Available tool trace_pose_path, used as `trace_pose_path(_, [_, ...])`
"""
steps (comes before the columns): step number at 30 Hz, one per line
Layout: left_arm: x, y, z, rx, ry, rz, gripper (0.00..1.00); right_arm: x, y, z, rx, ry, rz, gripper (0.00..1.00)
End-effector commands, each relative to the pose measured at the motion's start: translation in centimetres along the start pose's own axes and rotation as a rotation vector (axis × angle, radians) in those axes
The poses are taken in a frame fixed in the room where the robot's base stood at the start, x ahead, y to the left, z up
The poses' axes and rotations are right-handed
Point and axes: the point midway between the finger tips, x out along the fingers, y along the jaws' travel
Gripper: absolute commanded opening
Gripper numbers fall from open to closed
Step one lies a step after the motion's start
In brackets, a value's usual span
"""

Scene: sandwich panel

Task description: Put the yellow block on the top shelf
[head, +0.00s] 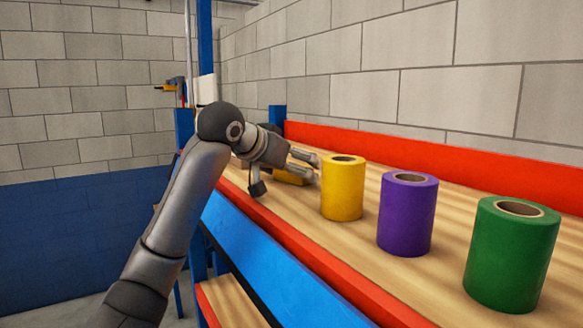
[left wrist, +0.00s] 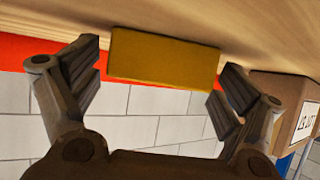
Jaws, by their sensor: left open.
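The yellow block (head: 291,178) lies on the wooden shelf (head: 300,208), left of the yellow roll and partly hidden by my left gripper (head: 288,173). In the left wrist view the yellow block (left wrist: 163,60) is a plain oblong beside the wood surface (left wrist: 205,12). There my left gripper (left wrist: 165,75) is open, with one finger to each side of the block. Gaps show between the fingers and the block, and I see no firm contact. My right gripper is not in view.
A yellow roll (head: 343,190), a purple roll (head: 407,215) and a green roll (head: 511,256) stand in a row along the shelf. A red board (head: 430,160) runs along its back. A lower wooden shelf (head: 230,303) shows below. A labelled brown box (left wrist: 283,95) is at right in the wrist view.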

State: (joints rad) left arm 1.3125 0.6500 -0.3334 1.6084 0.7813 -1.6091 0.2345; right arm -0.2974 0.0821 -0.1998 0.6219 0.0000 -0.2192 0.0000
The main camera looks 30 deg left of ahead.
Motion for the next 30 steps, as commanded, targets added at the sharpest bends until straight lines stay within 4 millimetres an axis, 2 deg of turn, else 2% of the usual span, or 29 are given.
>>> trace_pose_path(2, [-0.2,0.0,-0.4,0.000,0.001,0.000,0.93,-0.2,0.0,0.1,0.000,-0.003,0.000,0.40])
trace_pose_path(5, [-1.1,0.0,-0.1,0.001,0.004,-0.001,0.93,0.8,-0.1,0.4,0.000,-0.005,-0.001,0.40])
trace_pose_path(12, [-6.0,0.0,0.1,0.000,0.008,0.000,0.93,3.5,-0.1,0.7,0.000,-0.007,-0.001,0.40])
trace_pose_path(18, [-9.9,0.0,0.0,0.001,0.005,-0.001,0.93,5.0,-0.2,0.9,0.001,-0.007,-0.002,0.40])
trace_pose_path(24, [-11.8,0.0,-0.1,0.000,0.001,0.001,0.93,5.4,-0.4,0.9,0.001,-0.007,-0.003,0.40])
trace_pose_path(30, [-12.2,0.0,-0.2,0.000,-0.001,0.000,0.93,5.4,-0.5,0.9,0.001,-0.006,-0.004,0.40])
